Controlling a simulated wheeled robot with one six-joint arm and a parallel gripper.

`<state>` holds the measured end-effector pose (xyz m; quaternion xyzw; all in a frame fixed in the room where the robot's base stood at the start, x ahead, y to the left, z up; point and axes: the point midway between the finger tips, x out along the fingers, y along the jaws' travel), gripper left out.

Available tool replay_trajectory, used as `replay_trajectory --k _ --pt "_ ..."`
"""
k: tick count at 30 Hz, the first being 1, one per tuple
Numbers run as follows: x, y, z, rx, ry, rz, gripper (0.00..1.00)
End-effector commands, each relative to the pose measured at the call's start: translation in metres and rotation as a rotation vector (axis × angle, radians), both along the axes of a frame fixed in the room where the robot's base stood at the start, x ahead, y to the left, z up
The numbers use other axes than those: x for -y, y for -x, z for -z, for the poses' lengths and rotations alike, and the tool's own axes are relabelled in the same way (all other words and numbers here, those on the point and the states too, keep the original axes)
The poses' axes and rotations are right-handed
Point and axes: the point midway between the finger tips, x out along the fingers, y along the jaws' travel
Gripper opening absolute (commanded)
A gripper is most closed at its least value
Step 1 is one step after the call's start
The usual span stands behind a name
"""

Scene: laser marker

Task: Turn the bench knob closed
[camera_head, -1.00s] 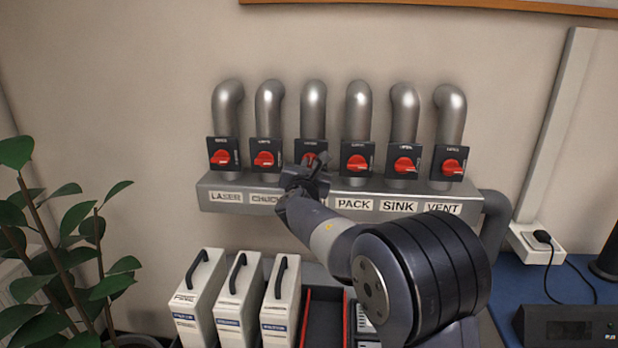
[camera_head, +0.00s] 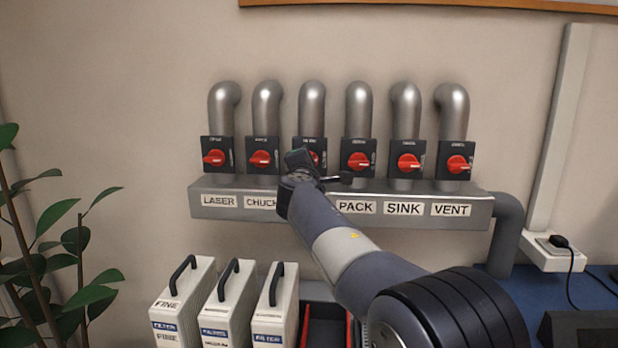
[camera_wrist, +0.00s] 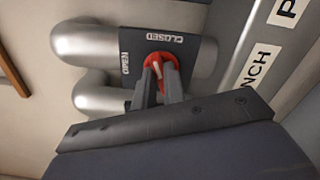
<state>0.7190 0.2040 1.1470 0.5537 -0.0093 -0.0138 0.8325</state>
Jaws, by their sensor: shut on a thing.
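The bench knob is a red dial on a dark switch plate, third from left in the head view (camera_head: 315,157), mostly hidden behind my gripper (camera_head: 308,166). In the wrist view the red knob (camera_wrist: 163,62) sits between the two fingertips of my gripper (camera_wrist: 160,77), which is shut on it. A pale pointer line shows on the knob, but I cannot tell its exact angle. The plate (camera_wrist: 190,50) reads CLOSED along its top and OPEN at its left. The bench label (camera_wrist: 254,73) shows only in part there and is hidden by my arm in the head view.
Similar red knobs stand close on both sides, the chuck knob (camera_head: 262,158) and the pack knob (camera_head: 360,160). Silver pipes (camera_head: 312,105) rise above the plates. A grey labelled ledge (camera_head: 480,193) juts out below. White filter boxes (camera_head: 183,305) stand lower left, beside a plant (camera_head: 80,250).

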Motion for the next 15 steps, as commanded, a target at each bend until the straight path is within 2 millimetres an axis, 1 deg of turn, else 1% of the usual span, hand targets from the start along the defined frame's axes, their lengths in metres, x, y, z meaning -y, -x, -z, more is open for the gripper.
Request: replay_trajectory --k 1,9,15 --pt "0.0001 0.0000 0.0054 0.001 -0.044 0.000 0.00" --pt "0.0005 -0.0001 0.0051 0.008 -0.248 0.001 0.00" --pt "0.0005 -0.0002 0.0043 0.011 -0.346 0.001 0.00"
